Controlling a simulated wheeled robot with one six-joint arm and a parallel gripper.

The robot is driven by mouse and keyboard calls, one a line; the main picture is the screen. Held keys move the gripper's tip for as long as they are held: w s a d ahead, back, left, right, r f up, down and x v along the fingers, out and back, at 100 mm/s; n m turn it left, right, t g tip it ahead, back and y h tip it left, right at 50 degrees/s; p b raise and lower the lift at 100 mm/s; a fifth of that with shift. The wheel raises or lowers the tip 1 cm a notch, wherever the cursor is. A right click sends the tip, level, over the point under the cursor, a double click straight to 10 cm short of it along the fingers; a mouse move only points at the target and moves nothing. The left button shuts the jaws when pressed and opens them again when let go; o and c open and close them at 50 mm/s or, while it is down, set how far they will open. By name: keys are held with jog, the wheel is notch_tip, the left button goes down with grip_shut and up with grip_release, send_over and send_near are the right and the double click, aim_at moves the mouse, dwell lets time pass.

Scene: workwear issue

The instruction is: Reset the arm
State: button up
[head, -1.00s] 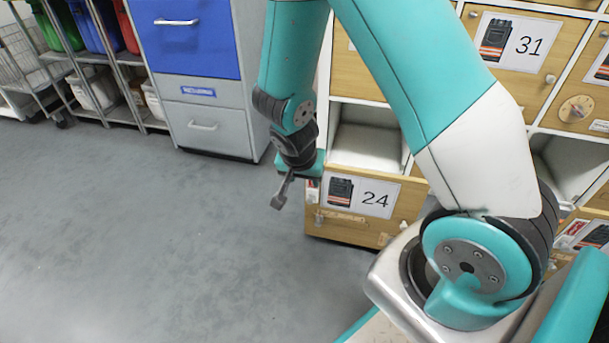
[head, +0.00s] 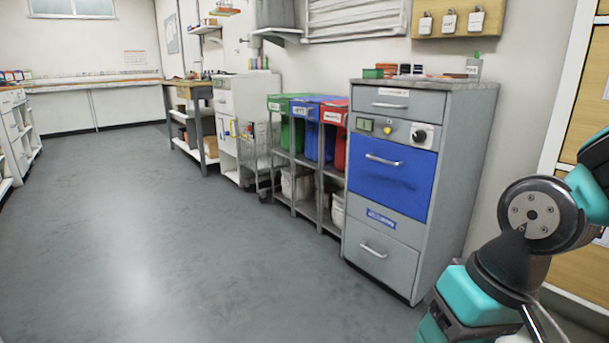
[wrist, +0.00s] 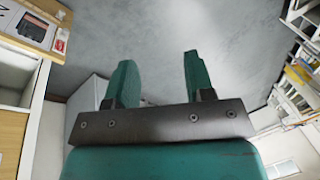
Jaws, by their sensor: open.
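My gripper (wrist: 155,78) shows in the wrist view with its two teal fingers apart and nothing between them. Grey floor lies beyond the fingertips. In the head view part of my arm stands at the right edge, in front of the wooden locker wall; the fingertips are not clearly visible there.
A grey cabinet with a blue door (head: 390,180) stands left of my arm. Green (head: 290,125), blue (head: 315,130) and red (head: 335,135) bins sit on a metal rack beside it. A workbench (head: 192,110) is farther back. The floor (head: 150,240) at left is clear.

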jog(key=s+a+r+n+y+p, duration=0.1)
jog(key=s+a+r+n+p, duration=0.15)
jog(key=s+r+n, duration=0.45)
notch_tip(320, 180, up, 36)
jog(key=w+m+p, duration=0.1)
jog(key=m+p, duration=0.1)
jog(key=p, duration=3.4)
jog(key=shift+d+r+g, duration=0.15)
jog(key=shift+d+g, duration=0.1)
jog(key=shift+g, duration=0.15)
